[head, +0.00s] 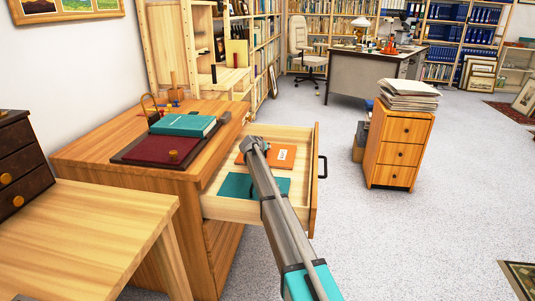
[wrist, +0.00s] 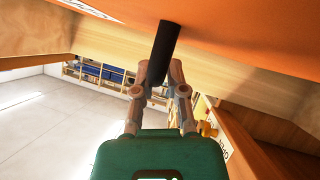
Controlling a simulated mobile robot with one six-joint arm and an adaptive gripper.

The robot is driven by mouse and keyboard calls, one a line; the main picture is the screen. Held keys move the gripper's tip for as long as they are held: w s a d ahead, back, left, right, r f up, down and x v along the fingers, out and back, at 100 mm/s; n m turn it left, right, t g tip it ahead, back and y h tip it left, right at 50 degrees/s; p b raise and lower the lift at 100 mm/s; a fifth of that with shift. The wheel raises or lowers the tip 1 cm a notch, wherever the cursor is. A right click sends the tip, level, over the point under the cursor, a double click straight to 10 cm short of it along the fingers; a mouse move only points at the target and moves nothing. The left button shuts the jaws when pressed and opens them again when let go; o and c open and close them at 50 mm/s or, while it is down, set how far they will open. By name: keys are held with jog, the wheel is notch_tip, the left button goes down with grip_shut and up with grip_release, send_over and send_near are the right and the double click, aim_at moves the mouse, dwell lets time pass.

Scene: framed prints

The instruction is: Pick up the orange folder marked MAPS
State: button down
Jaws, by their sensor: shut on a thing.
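The orange folder (head: 265,159) is over the open drawer's back part in the head view, with a white label marked in dark print. In the wrist view the orange folder (wrist: 250,32) fills the top, close to the camera, with part of its white label at the edge. My gripper (head: 254,146) is at the folder's left part. In the wrist view my gripper (wrist: 160,72) is shut on a black bar (wrist: 164,45) that meets the folder. I cannot tell whether the folder is clear of the drawer bottom. My gripper hides part of it.
The wooden drawer (head: 311,190) stands open with a dark handle. A teal folder (head: 236,187) lies inside, partly behind my arm. A teal book (head: 183,125) and a dark red folder (head: 158,150) lie on the cabinet top. A small cabinet (head: 398,150) stands right; floor between is clear.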

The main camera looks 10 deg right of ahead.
jog(key=shift+r, duration=0.15)
notch_tip(320, 180, up, 7)
jog(key=p, duration=0.7)
jog(key=s+a, duration=0.2)
jog(key=s, duration=0.6)
jog(key=s+a, duration=0.3)
jog(key=s, duration=0.6)
jog(key=shift+a, duration=0.3)
